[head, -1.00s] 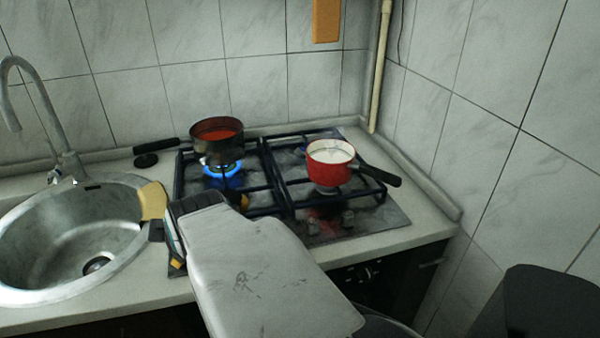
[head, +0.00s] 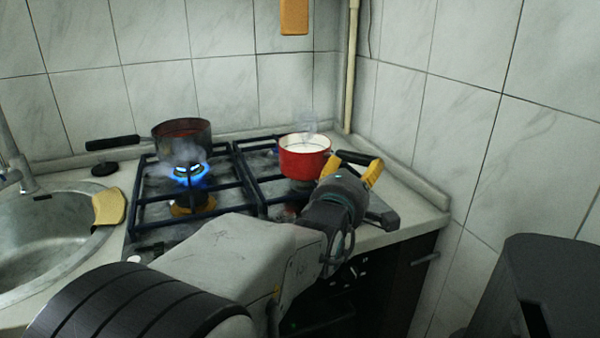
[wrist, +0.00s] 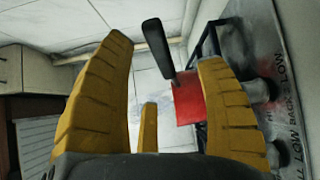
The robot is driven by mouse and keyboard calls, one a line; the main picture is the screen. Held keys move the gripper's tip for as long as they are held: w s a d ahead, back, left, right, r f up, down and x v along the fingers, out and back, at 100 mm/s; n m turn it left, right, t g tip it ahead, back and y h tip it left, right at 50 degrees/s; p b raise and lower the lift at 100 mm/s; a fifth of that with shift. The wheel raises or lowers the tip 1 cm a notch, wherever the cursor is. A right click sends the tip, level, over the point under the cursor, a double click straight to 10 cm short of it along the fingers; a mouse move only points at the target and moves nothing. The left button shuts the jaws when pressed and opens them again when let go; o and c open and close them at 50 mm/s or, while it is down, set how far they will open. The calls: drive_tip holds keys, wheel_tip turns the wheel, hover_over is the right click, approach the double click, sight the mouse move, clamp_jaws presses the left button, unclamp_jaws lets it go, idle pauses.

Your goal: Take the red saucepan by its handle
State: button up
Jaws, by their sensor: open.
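The red saucepan (head: 303,160) stands on the right side of the hob with white contents and faint steam above it. Its black handle (head: 358,157) points right, partly hidden by my gripper. My gripper (head: 352,169) is open, its yellow fingers close to the handle in the head view. In the wrist view the handle (wrist: 157,48) shows between the spread fingers, with the red pan wall (wrist: 187,99) beside the right finger. I cannot tell whether the handle lies within the fingers' reach or beyond their tips. No contact is visible.
A sponge (head: 109,206) lies by the sink (head: 45,245). Tiled walls stand behind and to the right.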

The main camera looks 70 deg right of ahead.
sight(366, 157)
drive_tip(key=shift+s+d, duration=0.4)
drive_tip(key=shift+d, duration=0.2)
drive_tip(key=shift+d+r, duration=0.15)
drive_tip(key=shift+d, duration=2.95)
clamp_jaws()
drive_tip(key=shift+r, duration=0.2)
